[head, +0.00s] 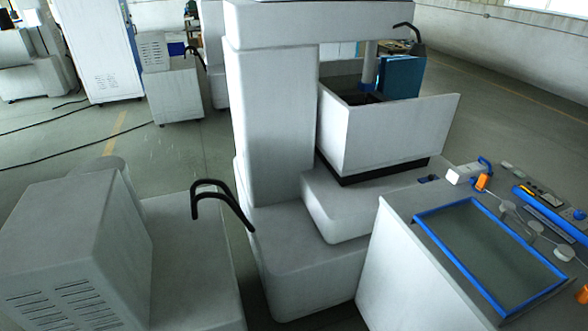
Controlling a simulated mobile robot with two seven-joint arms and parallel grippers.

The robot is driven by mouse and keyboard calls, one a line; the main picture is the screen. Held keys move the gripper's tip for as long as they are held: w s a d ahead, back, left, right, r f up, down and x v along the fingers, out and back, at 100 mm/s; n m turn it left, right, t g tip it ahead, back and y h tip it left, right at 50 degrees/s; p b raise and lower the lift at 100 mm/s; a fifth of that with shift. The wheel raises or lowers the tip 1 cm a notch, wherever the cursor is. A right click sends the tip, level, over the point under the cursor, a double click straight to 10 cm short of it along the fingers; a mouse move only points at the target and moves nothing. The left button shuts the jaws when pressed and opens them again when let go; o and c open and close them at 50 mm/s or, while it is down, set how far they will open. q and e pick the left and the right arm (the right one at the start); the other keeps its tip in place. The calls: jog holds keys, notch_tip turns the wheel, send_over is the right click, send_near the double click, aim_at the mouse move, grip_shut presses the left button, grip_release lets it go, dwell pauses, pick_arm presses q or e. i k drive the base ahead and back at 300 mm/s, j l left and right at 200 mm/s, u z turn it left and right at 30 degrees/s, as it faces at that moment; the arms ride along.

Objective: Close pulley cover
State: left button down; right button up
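No part is clearly recognizable as the pulley cover. A white wire erosion machine column (270,120) stands in the middle, with an upper arm (320,22) reaching right from its top. Below that arm is an open-topped white work tank (392,135). A flat teal-blue panel (403,76) stands upright at the back of the tank, beside a blue and grey vertical head (369,72). I cannot tell whether this panel is the cover. Neither of my grippers is in view.
A grey bench (400,270) at right carries a blue-framed panel (490,255) and small white, blue and orange items. Black bent tubes (222,195) stick up in the foreground. A white cabinet (60,250) fills the lower left. Clear floor (500,110) lies behind the tank.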

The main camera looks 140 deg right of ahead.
aim_at(487, 294)
jog(key=u, duration=3.65)
